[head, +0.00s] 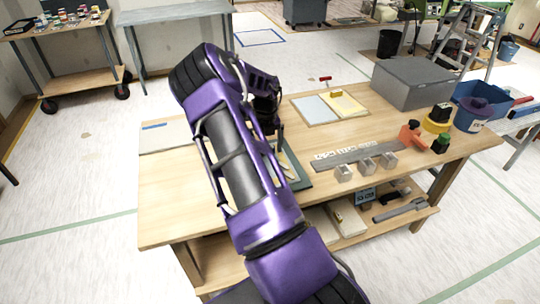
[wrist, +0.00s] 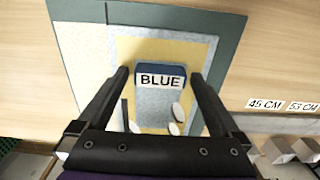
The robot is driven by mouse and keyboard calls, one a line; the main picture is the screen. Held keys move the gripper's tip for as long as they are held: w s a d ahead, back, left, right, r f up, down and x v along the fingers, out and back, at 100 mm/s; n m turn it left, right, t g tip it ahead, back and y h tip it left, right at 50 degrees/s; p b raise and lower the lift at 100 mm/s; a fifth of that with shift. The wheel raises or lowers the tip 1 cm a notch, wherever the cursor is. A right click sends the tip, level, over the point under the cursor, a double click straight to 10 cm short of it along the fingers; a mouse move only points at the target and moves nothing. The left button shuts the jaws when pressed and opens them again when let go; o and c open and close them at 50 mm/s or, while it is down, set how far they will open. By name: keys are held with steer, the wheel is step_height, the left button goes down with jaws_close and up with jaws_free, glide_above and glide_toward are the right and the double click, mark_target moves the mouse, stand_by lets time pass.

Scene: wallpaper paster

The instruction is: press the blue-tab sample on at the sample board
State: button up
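In the wrist view the blue tab (wrist: 160,70), marked BLUE, stands at the top edge of a grey speckled sample (wrist: 154,103). The sample lies over a pale yellow panel with a grey border, on a dark green board (wrist: 228,50). My gripper (wrist: 160,76) is open, one finger on each side of the tab, with a narrow gap showing at both sides. I cannot tell the fingertips' height above it. Pale ovals show on the lower sample. In the head view my arm hides the tab and most of the board (head: 304,178).
A metal ruler (head: 345,155) with length labels and several small grey blocks (head: 366,166) lie right of the board. A tray with pale sheets (head: 331,107) and a grey box (head: 412,82) stand behind. An orange-handled tool (head: 410,136) is at the right.

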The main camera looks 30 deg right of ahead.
step_height(320, 180, up, 18)
steer(key=p, duration=0.2)
steer(key=shift+f, duration=0.25)
